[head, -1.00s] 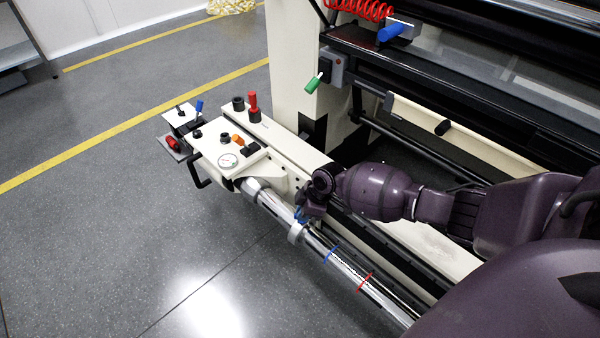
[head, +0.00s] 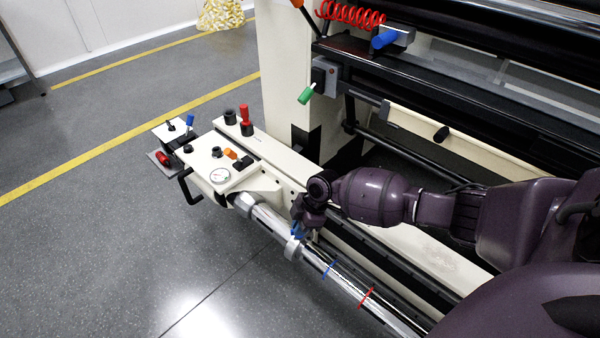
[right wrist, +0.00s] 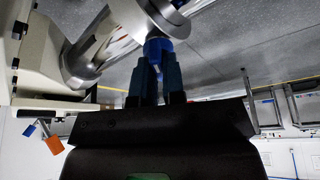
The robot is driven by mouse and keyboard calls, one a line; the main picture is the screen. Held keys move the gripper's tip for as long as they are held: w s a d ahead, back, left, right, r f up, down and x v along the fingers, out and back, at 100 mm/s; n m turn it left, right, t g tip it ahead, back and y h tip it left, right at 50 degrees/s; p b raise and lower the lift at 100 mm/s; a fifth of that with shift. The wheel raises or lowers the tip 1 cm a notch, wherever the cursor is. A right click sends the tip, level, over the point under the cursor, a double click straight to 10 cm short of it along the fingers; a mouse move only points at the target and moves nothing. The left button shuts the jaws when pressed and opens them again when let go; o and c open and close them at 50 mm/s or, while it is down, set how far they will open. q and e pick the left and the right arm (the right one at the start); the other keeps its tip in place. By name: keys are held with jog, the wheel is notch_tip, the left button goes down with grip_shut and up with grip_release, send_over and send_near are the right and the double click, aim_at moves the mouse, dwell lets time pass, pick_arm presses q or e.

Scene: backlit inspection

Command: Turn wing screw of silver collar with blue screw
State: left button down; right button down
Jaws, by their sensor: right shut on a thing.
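The silver collar (head: 292,249) sits around the shiny shaft (head: 335,284) near the shaft's left end. It also shows at the top of the right wrist view (right wrist: 166,20). Its blue wing screw (right wrist: 157,47) points toward my right gripper (right wrist: 158,72). The two fingers of my right gripper are shut on the blue screw. In the head view the right gripper (head: 299,226) is beside the collar, and the screw is mostly hidden there. My left gripper is not in view.
The machine frame (head: 420,255) runs behind the arm. Open floor (head: 120,270) lies at the left.

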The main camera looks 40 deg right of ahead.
jog(key=c, duration=1.2)
grip_release()
jog(key=shift+r, duration=0.2)
pick_arm(q)
jog(key=p, duration=0.1)
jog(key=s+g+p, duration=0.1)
jog(key=p, duration=0.1)
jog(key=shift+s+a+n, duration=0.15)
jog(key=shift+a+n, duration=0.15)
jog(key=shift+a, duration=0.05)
pick_arm(e)
jog(key=v, duration=1)
jog(key=shift+d, duration=0.2)
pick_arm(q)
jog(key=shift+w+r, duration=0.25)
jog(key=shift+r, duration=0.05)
pick_arm(e)
jog(key=shift+s+r, duration=0.1)
jog(key=shift+s, duration=0.1)
